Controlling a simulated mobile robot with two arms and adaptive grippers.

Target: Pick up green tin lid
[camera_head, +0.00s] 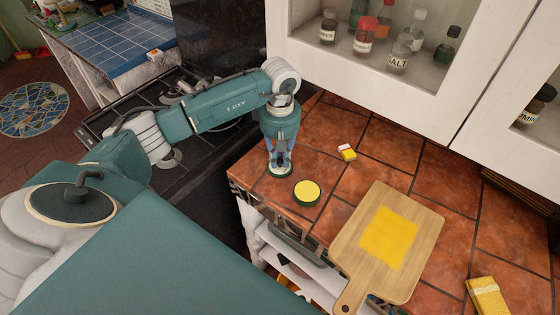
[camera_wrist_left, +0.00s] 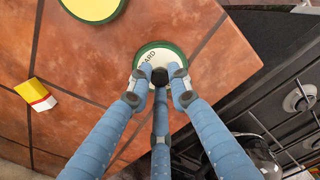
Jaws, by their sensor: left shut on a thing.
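The green tin lid (camera_wrist_left: 149,51) has a green rim, a pale top with dark letters ending in "ARD", and a dark knob. In the head view its green rim (camera_head: 281,174) shows under my left gripper (camera_head: 281,160), near the counter's left edge. In the wrist view my left gripper (camera_wrist_left: 160,82) has its blue fingers closed around the knob. Whether the lid touches the tiles or is just above them, I cannot tell. A round tin with a green rim and yellow top (camera_head: 307,192) stands to the right, apart from the lid. My right gripper is not in view.
A wooden board (camera_head: 350,245) with a yellow sheet (camera_head: 388,237) lies to the right. A small yellow-and-white box (camera_head: 347,153) with red on it lies behind. A yellow block (camera_head: 487,295) lies front right. A white cabinet (camera_head: 385,85) with jars overhangs the back. A black stove (camera_head: 215,165) borders the left.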

